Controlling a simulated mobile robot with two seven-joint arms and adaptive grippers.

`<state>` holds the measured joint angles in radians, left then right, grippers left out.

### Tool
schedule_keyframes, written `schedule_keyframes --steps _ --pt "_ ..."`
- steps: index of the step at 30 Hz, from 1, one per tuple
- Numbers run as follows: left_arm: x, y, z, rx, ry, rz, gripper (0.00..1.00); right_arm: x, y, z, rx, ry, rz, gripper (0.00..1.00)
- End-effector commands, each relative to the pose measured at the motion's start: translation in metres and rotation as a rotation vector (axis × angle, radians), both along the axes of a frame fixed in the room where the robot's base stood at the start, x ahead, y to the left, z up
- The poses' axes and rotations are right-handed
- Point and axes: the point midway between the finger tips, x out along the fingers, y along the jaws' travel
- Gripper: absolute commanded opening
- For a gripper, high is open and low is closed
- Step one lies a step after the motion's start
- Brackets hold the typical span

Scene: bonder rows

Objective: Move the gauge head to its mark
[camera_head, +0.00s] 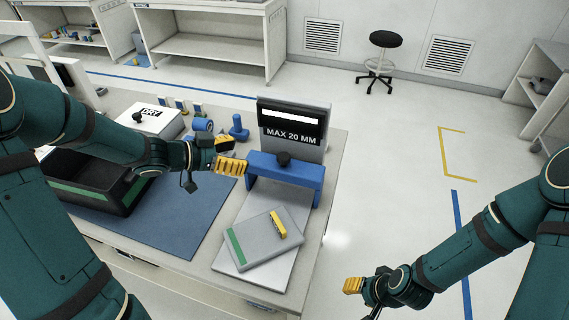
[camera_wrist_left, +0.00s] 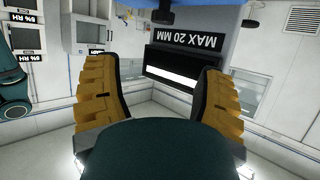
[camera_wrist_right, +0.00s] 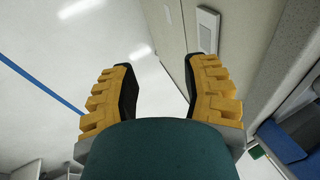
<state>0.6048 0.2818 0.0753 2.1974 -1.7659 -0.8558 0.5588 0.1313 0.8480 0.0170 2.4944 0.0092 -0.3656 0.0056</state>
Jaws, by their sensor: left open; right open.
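A blue bridge (camera_head: 300,172) with a black knob (camera_head: 283,158) on top spans a grey base (camera_head: 256,201); I take it to be the gauge head. A dark panel (camera_head: 291,133) behind it reads MAX 20 MM, and shows upside down in the left wrist view (camera_wrist_left: 186,45). My left gripper (camera_head: 238,155) is open beside the bridge's left end; I cannot tell whether they touch. Nothing shows between its fingers in the left wrist view (camera_wrist_left: 160,75). My right gripper (camera_head: 352,285) is open and empty over the floor. I cannot make out the mark.
A grey tilted plate (camera_head: 258,246) with a green stripe and a yellow block (camera_head: 278,224) lies on the front of the base. A black tray (camera_head: 127,194) and blue mat (camera_head: 180,225) are left. A white DRY box (camera_head: 165,122) and blue parts (camera_head: 238,130) stand behind.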

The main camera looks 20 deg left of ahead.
Motion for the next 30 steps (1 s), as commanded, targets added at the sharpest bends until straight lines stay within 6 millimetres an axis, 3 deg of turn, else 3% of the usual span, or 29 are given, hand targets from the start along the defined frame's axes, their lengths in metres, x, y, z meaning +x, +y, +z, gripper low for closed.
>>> schedule_keyframes --steps 1,8,21,30 --pt "0.0 0.0 -0.009 0.0 0.0 0.0 0.7 0.0 0.0 -0.009 -0.001 0.0 0.001 0.47" --pt "0.006 -0.007 -0.014 -0.001 -0.001 -0.003 0.7 0.0 0.001 -0.014 -0.001 0.0 0.002 0.47" --pt "0.056 -0.061 -0.046 -0.002 0.001 -0.005 0.7 -0.007 0.002 -0.034 0.002 0.016 0.015 0.47" --pt "0.082 -0.088 -0.061 -0.001 -0.001 -0.002 0.7 -0.01 0.003 -0.044 0.004 0.023 0.021 0.47"
